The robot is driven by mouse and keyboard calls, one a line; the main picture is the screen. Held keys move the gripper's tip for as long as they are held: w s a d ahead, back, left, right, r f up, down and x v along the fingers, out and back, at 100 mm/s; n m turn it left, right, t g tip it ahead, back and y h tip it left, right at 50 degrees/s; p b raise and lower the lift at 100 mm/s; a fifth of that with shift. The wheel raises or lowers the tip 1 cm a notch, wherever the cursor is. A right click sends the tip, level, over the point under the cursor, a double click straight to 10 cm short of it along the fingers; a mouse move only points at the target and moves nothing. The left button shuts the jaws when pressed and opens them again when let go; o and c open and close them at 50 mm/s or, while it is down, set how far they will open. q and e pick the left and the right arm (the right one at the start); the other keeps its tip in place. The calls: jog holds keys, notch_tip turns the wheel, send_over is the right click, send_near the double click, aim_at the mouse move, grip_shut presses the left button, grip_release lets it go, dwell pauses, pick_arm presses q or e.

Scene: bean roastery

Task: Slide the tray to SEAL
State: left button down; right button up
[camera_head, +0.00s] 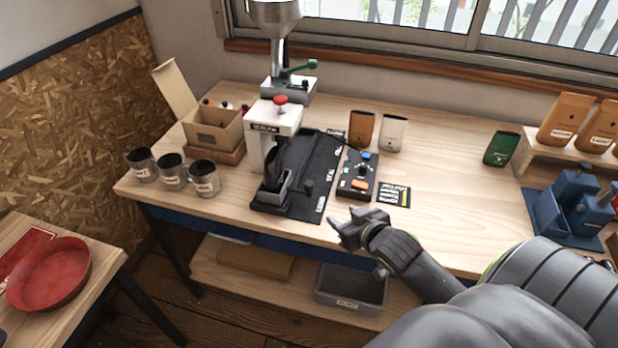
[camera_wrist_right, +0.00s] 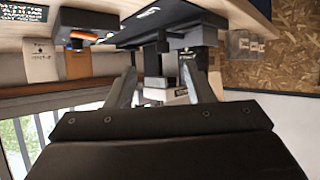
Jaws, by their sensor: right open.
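A black tray-like carriage (camera_head: 268,199) sits at the front left of a black base plate (camera_head: 312,160) on the bench. A dark upright piece stands in it, in front of the white sealing machine (camera_head: 272,121) with a red knob. A small black knob (camera_head: 309,187) rises from the plate right of the carriage. Small white labels on the plate are too small to read surely. My right gripper (camera_head: 342,222) is open and empty, to the right of the carriage and apart from it, near the bench's front edge. The wrist view shows its two spread fingers (camera_wrist_right: 163,88). My left gripper is out of view.
A control box (camera_head: 357,176) with coloured buttons stands right of the plate. Brown and white bags (camera_head: 392,133) stand behind it. Several metal cups (camera_head: 204,178) and a cardboard box (camera_head: 212,130) are at left.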

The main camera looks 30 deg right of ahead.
aim_at(311, 185)
jog(key=shift+t, duration=0.4)
jog(key=x, duration=0.6)
jog(key=r+p+x, duration=0.1)
jog(key=x, duration=0.5)
jog(key=w+r+x, duration=0.1)
jog(key=x, duration=0.5)
jog(key=shift+w+a+p, duration=0.2)
jog(key=shift+p, duration=0.15)
grip_shut()
